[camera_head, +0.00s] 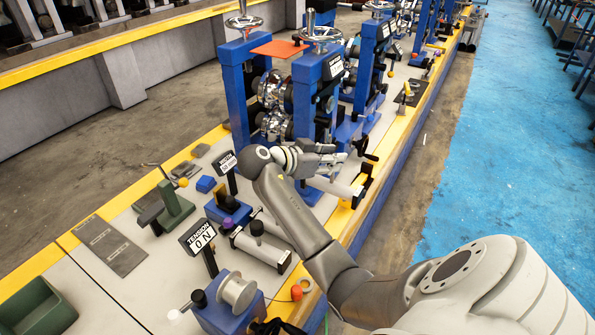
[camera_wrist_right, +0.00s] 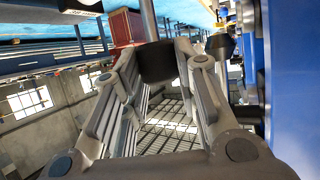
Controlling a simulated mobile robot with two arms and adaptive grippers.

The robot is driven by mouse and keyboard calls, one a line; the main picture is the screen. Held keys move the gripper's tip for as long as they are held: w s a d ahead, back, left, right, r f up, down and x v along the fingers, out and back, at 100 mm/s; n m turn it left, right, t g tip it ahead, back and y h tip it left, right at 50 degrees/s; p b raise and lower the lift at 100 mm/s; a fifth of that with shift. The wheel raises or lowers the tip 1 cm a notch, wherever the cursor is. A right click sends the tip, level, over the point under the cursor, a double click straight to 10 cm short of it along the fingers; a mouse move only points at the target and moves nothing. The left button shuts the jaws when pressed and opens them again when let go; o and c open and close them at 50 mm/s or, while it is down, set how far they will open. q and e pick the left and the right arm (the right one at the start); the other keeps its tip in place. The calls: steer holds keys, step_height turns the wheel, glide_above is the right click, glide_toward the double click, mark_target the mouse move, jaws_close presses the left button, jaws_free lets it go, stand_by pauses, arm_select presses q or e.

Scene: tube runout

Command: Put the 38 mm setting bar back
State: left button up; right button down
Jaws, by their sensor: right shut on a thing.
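My right gripper (camera_head: 335,158) is beside the blue roll stand (camera_head: 315,95), on its front side over the bench. In the right wrist view its fingers (camera_wrist_right: 170,65) are shut on a dark block, which shows between the fingertips (camera_wrist_right: 168,62). A thin grey rod (camera_wrist_right: 148,20) shows beyond the block. A dark grey plate with two small labels (camera_head: 125,262) lies flat on the bench at left. My left gripper is not in view.
A tension sign (camera_head: 198,236) and a spool block (camera_head: 238,292) stand at the front. A green stand (camera_head: 176,204) is at left, a green bin (camera_head: 40,308) at lower left. A black crank (camera_head: 363,150) is close to my right gripper. The blue floor at right is mostly clear.

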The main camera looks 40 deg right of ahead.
steer(key=w, duration=0.1)
steer(key=w+a+f, duration=0.1)
steer(key=w, duration=0.1)
steer(key=w+f, duration=0.1)
steer(key=shift+w+a+f, duration=0.15)
steer(key=shift+w+a, duration=0.1)
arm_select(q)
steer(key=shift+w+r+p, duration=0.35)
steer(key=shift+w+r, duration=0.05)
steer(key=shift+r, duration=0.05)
arm_select(e)
steer(key=w+a+f, duration=0.1)
steer(key=w+f, duration=0.3)
steer(key=f, duration=0.4)
steer(key=shift+a+f, duration=0.2)
steer(key=shift+a, duration=0.05)
steer(key=shift+f, duration=0.2)
steer(key=c, duration=1.1)
jaws_free()
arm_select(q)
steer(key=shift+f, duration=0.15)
arm_select(e)
steer(key=shift+r, duration=0.1)
